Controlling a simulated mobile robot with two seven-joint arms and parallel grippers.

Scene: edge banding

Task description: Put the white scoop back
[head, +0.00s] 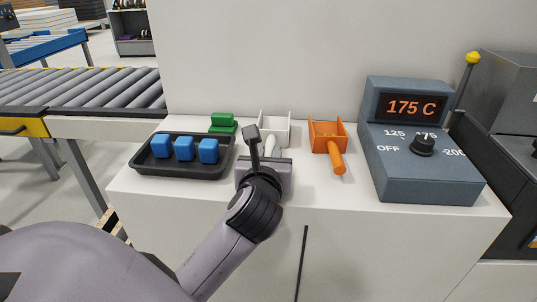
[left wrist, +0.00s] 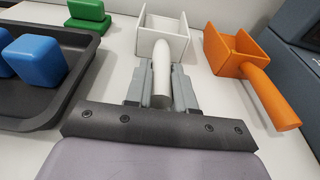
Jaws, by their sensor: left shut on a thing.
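The white scoop (head: 275,124) is on the white cabinet top, between the green block and the orange scoop. Its open box end points away from me and its handle points toward me. It also shows in the left wrist view (left wrist: 163,38). My left gripper (left wrist: 162,85) is shut on the white scoop's handle, one finger on each side. In the head view my left gripper (head: 268,160) partly hides the handle. The scoop looks level and at or close to the surface; I cannot tell whether it touches. My right gripper is not in view.
A black tray (head: 183,174) with blue blocks lies to the left, with a green block (head: 222,122) behind it. The orange scoop (head: 327,140) lies close on the right. A control box (head: 420,170) reading 175 C stands farther right. A roller conveyor (head: 90,90) is at left.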

